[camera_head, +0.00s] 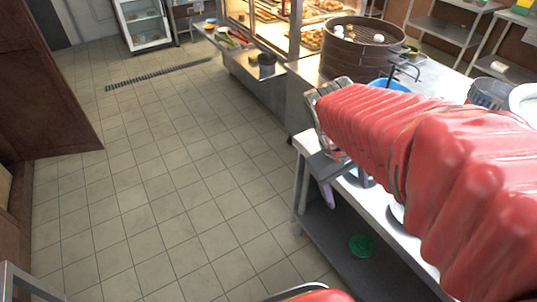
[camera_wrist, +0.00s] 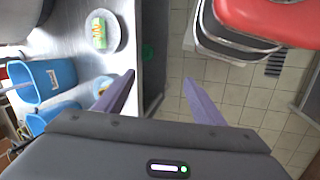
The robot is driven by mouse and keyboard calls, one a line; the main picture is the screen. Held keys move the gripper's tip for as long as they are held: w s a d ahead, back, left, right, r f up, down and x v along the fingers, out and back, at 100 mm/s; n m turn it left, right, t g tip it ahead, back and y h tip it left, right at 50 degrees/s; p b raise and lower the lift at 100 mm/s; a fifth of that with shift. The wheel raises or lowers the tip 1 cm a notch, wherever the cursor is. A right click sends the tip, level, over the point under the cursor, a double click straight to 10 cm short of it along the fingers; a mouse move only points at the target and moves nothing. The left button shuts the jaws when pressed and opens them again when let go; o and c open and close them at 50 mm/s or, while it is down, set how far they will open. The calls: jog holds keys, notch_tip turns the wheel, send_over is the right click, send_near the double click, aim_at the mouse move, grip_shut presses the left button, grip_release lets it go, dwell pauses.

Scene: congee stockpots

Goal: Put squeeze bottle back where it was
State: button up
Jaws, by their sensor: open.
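I cannot make out a squeeze bottle for sure in either view. In the wrist view, a small green and yellow item (camera_wrist: 99,33) sits on a round pale plate (camera_wrist: 114,44) on the steel counter; I cannot tell what it is. My gripper (camera_wrist: 158,95) is open, its two purple fingers wide apart with nothing between them. The fingers straddle the counter's edge in that view, with floor showing on the right. In the head view my gripper (camera_head: 328,192) is partly hidden behind my red-sleeved arm, at the counter's left edge.
In the wrist view, blue containers (camera_wrist: 52,78) stand left on the counter. A small bowl (camera_wrist: 103,85) lies near the left finger. In the head view, a large dark steamer (camera_head: 355,55) stands behind. A green round item (camera_head: 361,245) lies on the lower shelf. The tiled floor (camera_head: 150,180) is clear.

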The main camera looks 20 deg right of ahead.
jog(key=a+r+t+y, duration=0.1)
jog(key=a+r+t, duration=0.2)
jog(key=a, duration=0.4)
jog(key=a+r+m+t+y, duration=0.1)
jog(key=a+r+t+y, duration=0.1)
jog(key=a, duration=0.6)
jog(key=shift+a+r+t+y, duration=0.2)
jog(key=shift+r+t+y, duration=0.1)
jog(key=shift+r+t, duration=0.2)
jog(key=shift+s, duration=0.1)
jog(key=shift+c, duration=0.5)
